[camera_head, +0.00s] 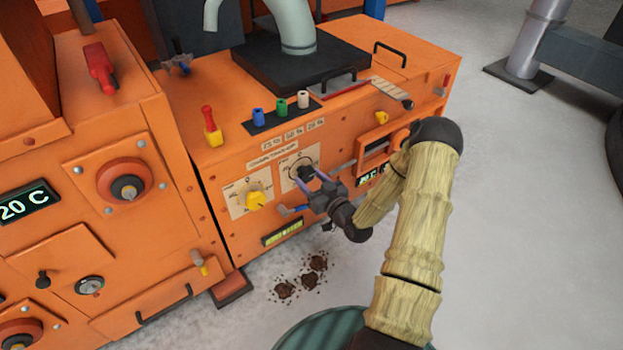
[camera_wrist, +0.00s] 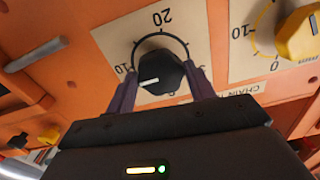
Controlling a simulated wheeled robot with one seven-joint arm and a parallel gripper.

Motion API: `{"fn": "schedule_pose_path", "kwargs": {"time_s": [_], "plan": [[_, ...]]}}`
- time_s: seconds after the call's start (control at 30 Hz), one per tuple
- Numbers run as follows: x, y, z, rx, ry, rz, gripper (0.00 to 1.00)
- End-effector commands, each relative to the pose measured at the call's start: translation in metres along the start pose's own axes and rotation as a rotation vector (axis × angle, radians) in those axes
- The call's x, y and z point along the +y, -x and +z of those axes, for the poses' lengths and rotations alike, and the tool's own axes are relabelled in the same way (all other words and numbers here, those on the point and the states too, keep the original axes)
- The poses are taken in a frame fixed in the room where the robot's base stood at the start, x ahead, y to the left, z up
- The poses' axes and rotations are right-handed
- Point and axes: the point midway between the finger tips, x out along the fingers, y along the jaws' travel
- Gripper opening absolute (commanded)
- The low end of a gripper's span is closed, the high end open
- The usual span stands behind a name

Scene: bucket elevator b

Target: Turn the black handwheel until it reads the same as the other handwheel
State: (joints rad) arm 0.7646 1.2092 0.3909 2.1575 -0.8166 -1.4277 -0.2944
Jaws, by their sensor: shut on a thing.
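The black handwheel (camera_head: 306,172) is on the orange machine's front, on a pale dial plate. In the wrist view, the black handwheel (camera_wrist: 160,72) sits between the two purple fingers of my gripper (camera_wrist: 162,85), which is shut on it. Its white pointer points left, close to the 10 mark. The 20 is at the top; the lower dial is partly hidden. My gripper (camera_head: 314,182) reaches it from the right in the head view. The yellow handwheel (camera_head: 255,200) is left of it there. The yellow handwheel (camera_wrist: 300,34) is cut off in the wrist view; I cannot tell its exact reading.
A large red-ringed knob (camera_head: 127,184) is on the left cabinet. Brown spill (camera_head: 302,275) lies on the floor. Grey floor (camera_head: 530,220) is clear on the right.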

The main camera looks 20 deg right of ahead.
Motion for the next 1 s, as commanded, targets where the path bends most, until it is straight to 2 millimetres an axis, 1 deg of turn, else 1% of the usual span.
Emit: {"fn": "schedule_pose_path", "kwargs": {"time_s": [0.27, 1.0], "plan": [[-0.0021, 0.0008, -0.003, -0.004, -0.196, -0.001, 0.31], [-0.0036, 0.0011, -0.0017, -0.005, -0.87, 0.001, 0.31]]}}
